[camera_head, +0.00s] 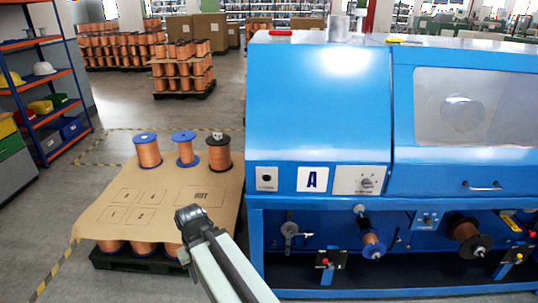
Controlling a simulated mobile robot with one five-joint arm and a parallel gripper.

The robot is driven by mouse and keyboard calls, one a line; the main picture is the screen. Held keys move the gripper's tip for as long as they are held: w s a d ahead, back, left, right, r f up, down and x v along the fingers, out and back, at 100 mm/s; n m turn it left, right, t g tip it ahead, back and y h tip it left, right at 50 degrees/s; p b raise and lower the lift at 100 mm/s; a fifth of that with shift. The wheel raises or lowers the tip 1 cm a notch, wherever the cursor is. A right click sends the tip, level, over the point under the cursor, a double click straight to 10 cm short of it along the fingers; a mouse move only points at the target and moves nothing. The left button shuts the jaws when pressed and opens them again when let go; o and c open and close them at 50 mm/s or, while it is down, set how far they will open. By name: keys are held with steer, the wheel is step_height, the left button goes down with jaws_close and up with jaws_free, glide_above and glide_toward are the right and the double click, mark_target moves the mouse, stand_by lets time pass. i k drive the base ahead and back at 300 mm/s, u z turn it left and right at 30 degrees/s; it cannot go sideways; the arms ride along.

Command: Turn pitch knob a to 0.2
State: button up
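My gripper (188,214) is at the end of my grey arm, left of the machine and over the edge of the pallet. It is apart from the knob. I see it as a dark end piece, and its fingers cannot be told apart.
A cardboard-topped pallet (120,195) with three copper spools stands left of the machine. A shelf rack (40,80) stands far left. Floor is free between rack and pallet.

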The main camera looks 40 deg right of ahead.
mark_target(428, 221)
steer(key=z, duration=0.45)
steer(key=k, duration=0.8)
steer(key=z, duration=0.75)
steer(key=i, duration=0.35)
steer(key=u, duration=0.1)
